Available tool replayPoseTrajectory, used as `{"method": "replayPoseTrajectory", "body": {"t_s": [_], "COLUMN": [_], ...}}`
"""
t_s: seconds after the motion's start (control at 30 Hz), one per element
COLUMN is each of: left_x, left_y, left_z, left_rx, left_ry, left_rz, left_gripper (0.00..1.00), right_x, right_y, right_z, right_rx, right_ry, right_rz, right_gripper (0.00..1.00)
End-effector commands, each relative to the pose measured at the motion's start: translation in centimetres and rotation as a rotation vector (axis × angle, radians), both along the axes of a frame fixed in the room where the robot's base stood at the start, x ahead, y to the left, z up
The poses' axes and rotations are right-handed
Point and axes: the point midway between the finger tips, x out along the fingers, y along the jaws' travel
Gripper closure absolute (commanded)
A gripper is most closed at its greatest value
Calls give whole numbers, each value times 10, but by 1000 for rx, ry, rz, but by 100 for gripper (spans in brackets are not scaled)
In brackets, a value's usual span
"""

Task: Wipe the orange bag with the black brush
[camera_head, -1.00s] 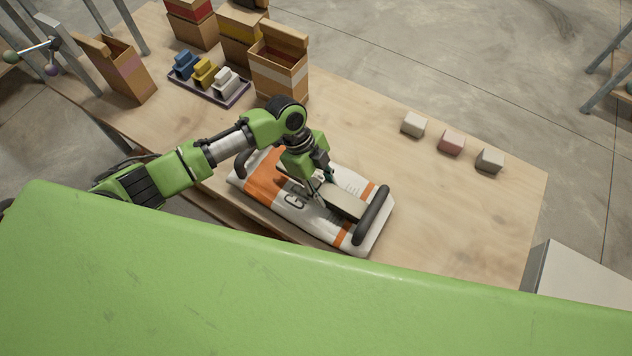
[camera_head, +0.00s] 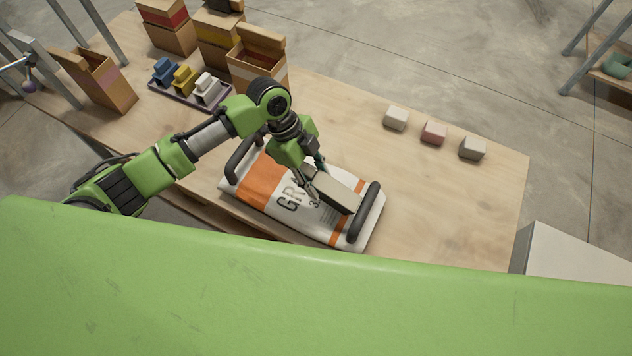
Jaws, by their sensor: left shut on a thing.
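The orange and white bag (camera_head: 262,180) lies flat near the table's front edge, with dark printed letters and a black bar handle at each end. My left gripper (camera_head: 316,176) is over the bag's right half and is shut on a brush (camera_head: 335,192). My right gripper is not in view.
The wooden table (camera_head: 440,200) is clear on the right, except for three small blocks (camera_head: 433,132) toward the back. A purple tray (camera_head: 212,107) with blue, yellow and white pieces and several cardboard boxes (camera_head: 258,60) stand at the back left.

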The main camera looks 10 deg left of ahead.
Motion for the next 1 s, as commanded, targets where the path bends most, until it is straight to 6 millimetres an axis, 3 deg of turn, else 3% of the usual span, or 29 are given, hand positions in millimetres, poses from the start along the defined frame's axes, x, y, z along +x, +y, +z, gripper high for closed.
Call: {"method": "replayPoseTrajectory", "body": {"t_s": [0.47,0.8,1.0], "left_x": [0,0,-1], "left_y": [1,1,2], "left_z": [7,33,35], "left_rx": [5,3,5], "left_ry": [1,0,2], "left_rz": [0,0,1], "left_gripper": [100,100,100], "right_x": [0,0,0], "right_y": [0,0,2], "right_z": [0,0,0], "right_rx": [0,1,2], "right_ry": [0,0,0], "right_rz": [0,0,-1], "right_gripper": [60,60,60]}}
